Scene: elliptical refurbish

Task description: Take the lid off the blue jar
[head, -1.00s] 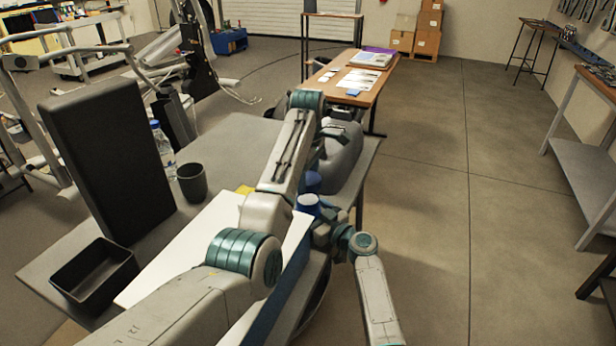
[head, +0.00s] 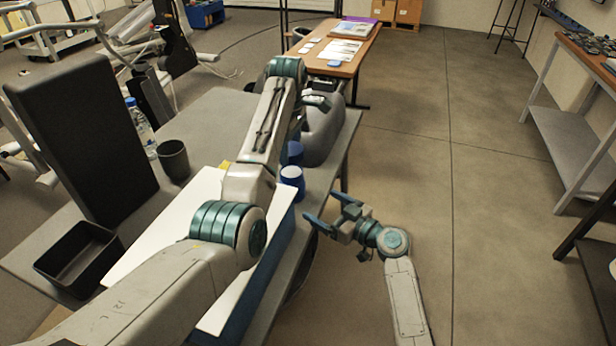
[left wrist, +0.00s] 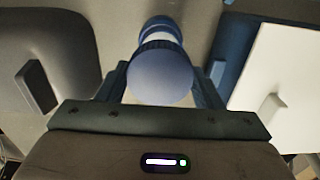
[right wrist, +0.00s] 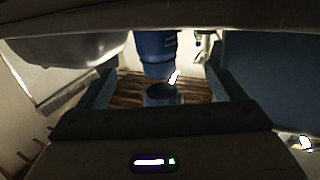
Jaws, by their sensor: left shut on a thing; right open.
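My left gripper (left wrist: 160,90) is shut on a rounded blue part of the jar (left wrist: 160,78). It has a dark ribbed rim, with a white and blue part behind it. In the head view, a blue part (head: 295,152) and a blue-and-white part (head: 291,177) show near the table's right edge. I cannot tell which is lid or whether they touch. My right gripper (head: 319,226) is open and empty, to the right and below. In the right wrist view, a blue body (right wrist: 156,48) and smaller blue round part (right wrist: 162,95) appear between its fingers, farther off.
A black tray (head: 78,258), dark cup (head: 173,160), clear bottle (head: 140,125) and tall black panel (head: 80,130) are left. Open floor lies right.

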